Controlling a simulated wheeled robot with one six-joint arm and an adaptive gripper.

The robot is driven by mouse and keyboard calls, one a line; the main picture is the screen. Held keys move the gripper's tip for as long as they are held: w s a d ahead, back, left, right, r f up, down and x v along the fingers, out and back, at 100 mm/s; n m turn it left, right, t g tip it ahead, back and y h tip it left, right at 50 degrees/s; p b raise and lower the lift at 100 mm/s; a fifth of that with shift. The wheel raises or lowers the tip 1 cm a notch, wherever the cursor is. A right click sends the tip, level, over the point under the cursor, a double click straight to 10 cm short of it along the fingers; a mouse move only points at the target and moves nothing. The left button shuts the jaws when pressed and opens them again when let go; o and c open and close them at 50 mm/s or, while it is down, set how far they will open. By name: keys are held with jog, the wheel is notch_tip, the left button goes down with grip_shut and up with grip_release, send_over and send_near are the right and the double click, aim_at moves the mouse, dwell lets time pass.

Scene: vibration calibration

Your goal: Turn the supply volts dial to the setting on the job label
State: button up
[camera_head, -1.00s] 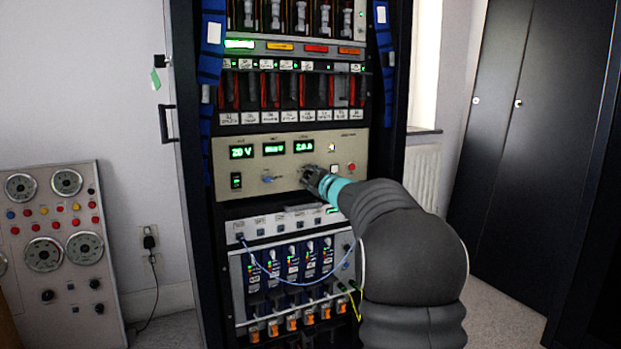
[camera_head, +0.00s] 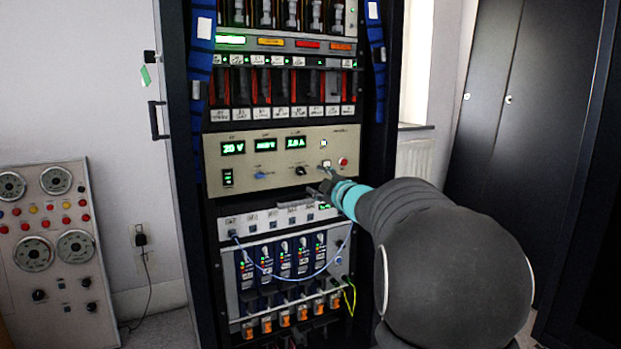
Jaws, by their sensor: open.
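The beige supply panel (camera_head: 215,150) sits mid-rack with green displays; the left display (camera_head: 233,148) reads 20 V and the right one (camera_head: 296,142) looks like 2.0 A. The middle display (camera_head: 265,144) is too small to read surely. Below them are a blue knob (camera_head: 260,175) and a black knob (camera_head: 301,170) with a pointer. Which knob is the volts dial I cannot tell from the lettering. My gripper (camera_head: 319,179) is open and empty, just right of and below the black knob, apart from it. No job label is readable.
A red button (camera_head: 343,162) and a small white square (camera_head: 323,143) are close above my gripper. A white patch strip (camera_head: 240,224) and a looping blue cable (camera_head: 300,280) lie below. Blue straps hang along the rack. Open floor lies to the right.

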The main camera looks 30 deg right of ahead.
jog(key=shift+s, duration=1.1)
